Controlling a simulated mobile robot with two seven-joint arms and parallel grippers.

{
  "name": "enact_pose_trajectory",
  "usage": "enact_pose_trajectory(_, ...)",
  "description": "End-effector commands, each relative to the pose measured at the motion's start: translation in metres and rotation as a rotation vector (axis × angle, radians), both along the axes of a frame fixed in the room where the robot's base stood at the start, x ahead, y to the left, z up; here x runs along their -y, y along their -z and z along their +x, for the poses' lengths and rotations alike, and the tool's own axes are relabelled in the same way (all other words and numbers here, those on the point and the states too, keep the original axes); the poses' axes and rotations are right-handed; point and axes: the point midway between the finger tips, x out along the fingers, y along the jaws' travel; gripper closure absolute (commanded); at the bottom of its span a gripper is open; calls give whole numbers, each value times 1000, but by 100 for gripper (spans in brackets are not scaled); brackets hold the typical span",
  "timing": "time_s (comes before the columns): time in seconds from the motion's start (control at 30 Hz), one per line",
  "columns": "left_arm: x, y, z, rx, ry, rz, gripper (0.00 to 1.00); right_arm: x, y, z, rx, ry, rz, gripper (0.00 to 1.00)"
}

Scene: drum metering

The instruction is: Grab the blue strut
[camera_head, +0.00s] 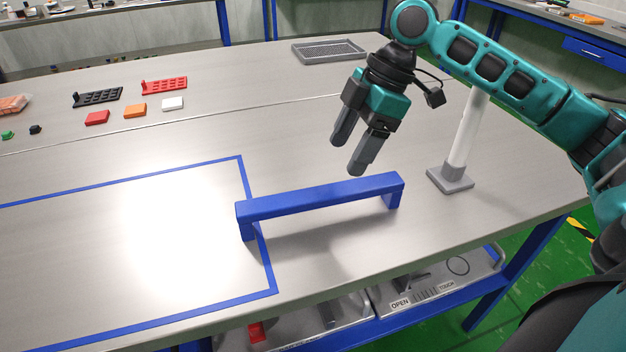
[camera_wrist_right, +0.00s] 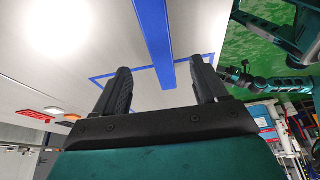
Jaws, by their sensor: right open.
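The blue strut (camera_head: 322,197) is a long bar with a short leg at each end, standing on the metal table. In the right wrist view the strut (camera_wrist_right: 153,40) runs lengthwise beyond the gap between the open fingers (camera_wrist_right: 162,80). My left gripper is not in view.
A white post on a grey base (camera_head: 450,180) stands right of the strut. A grey mesh tray (camera_head: 328,52) lies at the back. Red (camera_head: 97,118), orange (camera_head: 135,110) and white (camera_head: 172,104) blocks and two racks sit back left. The taped area (camera_head: 100,250) is clear.

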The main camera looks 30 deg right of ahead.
Motion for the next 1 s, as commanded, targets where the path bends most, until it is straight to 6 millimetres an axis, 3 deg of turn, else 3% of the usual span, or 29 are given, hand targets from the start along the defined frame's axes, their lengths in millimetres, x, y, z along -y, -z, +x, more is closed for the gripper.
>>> enact_pose_trajectory(0.4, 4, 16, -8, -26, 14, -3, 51, -24, 60, 6, -1, -2, 1, 28)
enact_pose_trajectory(0.67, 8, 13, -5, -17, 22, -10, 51, -30, 75, 9, -1, 0, 1, 28)
enact_pose_trajectory(1.0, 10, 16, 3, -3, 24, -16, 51, -48, 117, 15, 0, -1, 1, 28)
